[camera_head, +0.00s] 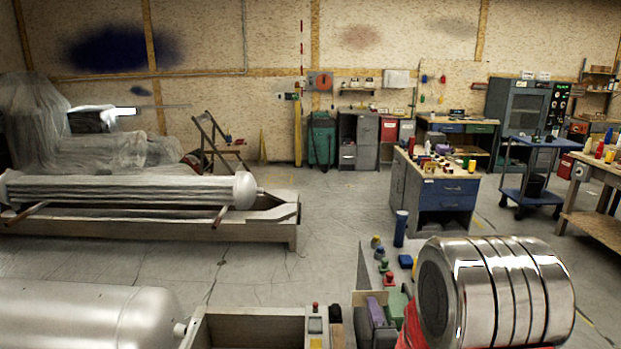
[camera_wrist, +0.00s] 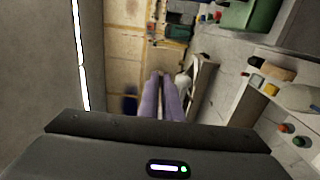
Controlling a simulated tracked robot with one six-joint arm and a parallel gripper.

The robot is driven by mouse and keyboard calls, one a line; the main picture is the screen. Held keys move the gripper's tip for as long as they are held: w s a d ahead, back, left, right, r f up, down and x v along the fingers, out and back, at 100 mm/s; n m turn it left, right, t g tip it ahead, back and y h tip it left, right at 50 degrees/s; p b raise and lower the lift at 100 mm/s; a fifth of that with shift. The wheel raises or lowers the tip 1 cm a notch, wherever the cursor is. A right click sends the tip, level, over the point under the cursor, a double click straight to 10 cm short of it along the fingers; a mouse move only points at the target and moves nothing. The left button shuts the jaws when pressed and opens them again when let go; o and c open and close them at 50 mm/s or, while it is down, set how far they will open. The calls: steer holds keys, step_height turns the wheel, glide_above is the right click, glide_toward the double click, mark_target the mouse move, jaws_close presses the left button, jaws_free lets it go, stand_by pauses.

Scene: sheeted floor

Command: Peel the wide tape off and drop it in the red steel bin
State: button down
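My gripper (camera_wrist: 160,75) shows in the wrist view as two purple fingers close together, with a narrow pale strip between them. I see nothing held at their tips, and I cannot tell how far apart they stand.
A pale tank (camera_head: 80,315) fills the lower left. A wrapped tube bundle (camera_head: 125,190) lies on a long frame behind it. A small tray area with coloured parts (camera_head: 388,279) stands beside the cylinder. A blue-drawer bench (camera_head: 447,195) stands beyond. The middle floor (camera_head: 330,215) is open.

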steer(key=s+f, duration=0.4)
steer(key=f, duration=0.1)
steer(key=shift+s+f, duration=0.2)
steer(key=shift+s, duration=0.05)
